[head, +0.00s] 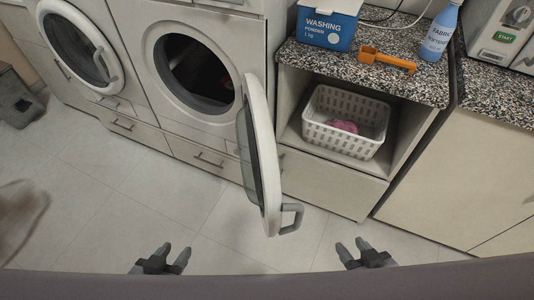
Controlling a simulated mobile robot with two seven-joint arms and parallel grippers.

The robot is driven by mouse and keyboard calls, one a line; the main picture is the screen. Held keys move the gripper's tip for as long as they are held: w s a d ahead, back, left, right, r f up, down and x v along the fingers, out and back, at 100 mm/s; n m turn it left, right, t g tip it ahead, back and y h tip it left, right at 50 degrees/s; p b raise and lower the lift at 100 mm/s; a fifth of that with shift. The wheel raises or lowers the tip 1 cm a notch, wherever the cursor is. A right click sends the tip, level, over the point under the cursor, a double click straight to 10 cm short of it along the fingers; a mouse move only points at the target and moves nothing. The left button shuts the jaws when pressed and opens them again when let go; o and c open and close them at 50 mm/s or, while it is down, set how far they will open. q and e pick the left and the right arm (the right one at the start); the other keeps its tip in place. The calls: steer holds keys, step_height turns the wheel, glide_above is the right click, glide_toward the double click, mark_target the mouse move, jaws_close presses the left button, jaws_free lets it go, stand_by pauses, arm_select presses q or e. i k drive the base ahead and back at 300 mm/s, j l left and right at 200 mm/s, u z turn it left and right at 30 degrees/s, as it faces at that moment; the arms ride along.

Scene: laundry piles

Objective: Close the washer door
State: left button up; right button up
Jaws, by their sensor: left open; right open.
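The washer (158,92) stands at the upper middle of the head view, with a dark round opening (188,62). Something reddish shows faintly inside the drum. Its white-rimmed round door (258,140) is swung wide open and juts out toward me, seen nearly edge-on. A grey handle (291,218) is on the door's near edge. My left gripper (168,253) is open and empty, low and to the left of the door. My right gripper (353,248) is open and empty, low and to the right of the handle. Both are apart from the door.
A second front-loader (78,45) with a shut door is at the left. Right of the washer, a white basket (345,128) sits in an open cubby under a speckled counter (425,82), which bears a washing powder box (327,28), orange scoop (387,60) and blue bottle (440,35). Tiled floor (110,200) is clear.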

mark_target(263, 148)
steer(key=i+l+u, duration=0.1)
steer(key=l+u, duration=0.45)
steer(key=l, duration=0.15)
steer(key=i+l+u, duration=0.35)
steer(key=l+u, duration=0.15)
steer(key=l, duration=0.25)
steer(key=k+l+u, duration=0.2)
steer(key=k+u, duration=0.85)
steer(key=k+j+u, duration=0.15)
steer(key=k+u, duration=0.7)
steer(key=z, duration=0.4)
steer(key=k+l+z, duration=0.1)
steer(key=z, duration=0.3)
steer(key=l+z, duration=0.15)
steer(key=z, duration=0.2)
steer(key=i+l+z, duration=0.1)
steer(key=i+z, duration=0.25)
steer(key=i+l+z, duration=0.1)
steer(key=z, duration=0.25)
